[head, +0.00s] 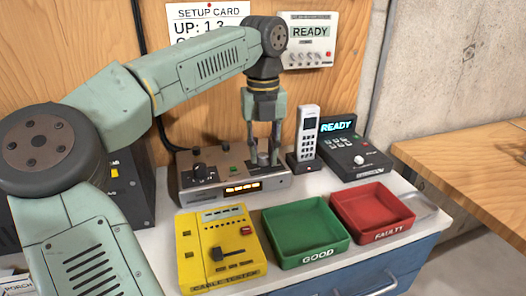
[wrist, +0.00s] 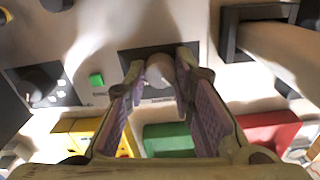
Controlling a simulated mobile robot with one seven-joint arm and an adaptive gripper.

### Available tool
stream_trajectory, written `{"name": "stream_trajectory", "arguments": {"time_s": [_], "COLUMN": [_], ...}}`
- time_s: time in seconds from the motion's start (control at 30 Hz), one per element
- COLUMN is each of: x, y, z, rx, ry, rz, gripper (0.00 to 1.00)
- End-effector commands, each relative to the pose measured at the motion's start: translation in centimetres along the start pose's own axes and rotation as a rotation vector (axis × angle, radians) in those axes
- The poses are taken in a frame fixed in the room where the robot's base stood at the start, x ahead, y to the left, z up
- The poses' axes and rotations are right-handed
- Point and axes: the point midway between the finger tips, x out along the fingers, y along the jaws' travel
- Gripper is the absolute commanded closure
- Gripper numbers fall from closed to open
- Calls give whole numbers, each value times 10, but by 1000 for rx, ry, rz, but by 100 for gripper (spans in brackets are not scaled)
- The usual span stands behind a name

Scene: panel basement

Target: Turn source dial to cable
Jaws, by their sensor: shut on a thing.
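A grey box device (head: 255,188) with a lit orange display stands on the white bench top. A black dial with pale marks (head: 202,172) is at its left end, and it also shows in the wrist view (wrist: 38,85). My gripper (head: 264,160) points down over the device's right part. In the wrist view, my gripper (wrist: 160,75) has its fingertips on either side of a small grey knob (wrist: 160,68) and is shut on it. A green button (wrist: 96,79) lies left of the knob. The labels are too small to read, so which control is the source dial is unclear.
A white handset (head: 308,135) stands upright in its base close right of my gripper. A black unit reading READY (head: 355,150) is further right. A yellow tester (head: 218,248), a green GOOD tray (head: 305,258) and a red FAULTY tray (head: 385,230) fill the front.

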Motion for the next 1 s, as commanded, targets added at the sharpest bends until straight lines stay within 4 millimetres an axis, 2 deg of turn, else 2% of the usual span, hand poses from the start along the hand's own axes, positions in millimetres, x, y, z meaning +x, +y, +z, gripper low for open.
{"name": "stream_trajectory", "arguments": {"time_s": [0.3,0.83,0.87,1.0], "x": [1,0,0,0], "y": [0,-1,-1,0], "z": [-1,0,0,0], "rx": [-111,-130,-130,-130], "ry": [2,2,2,1], "rz": [-1,-1,-1,-1], "gripper": [100,100,75,65]}}
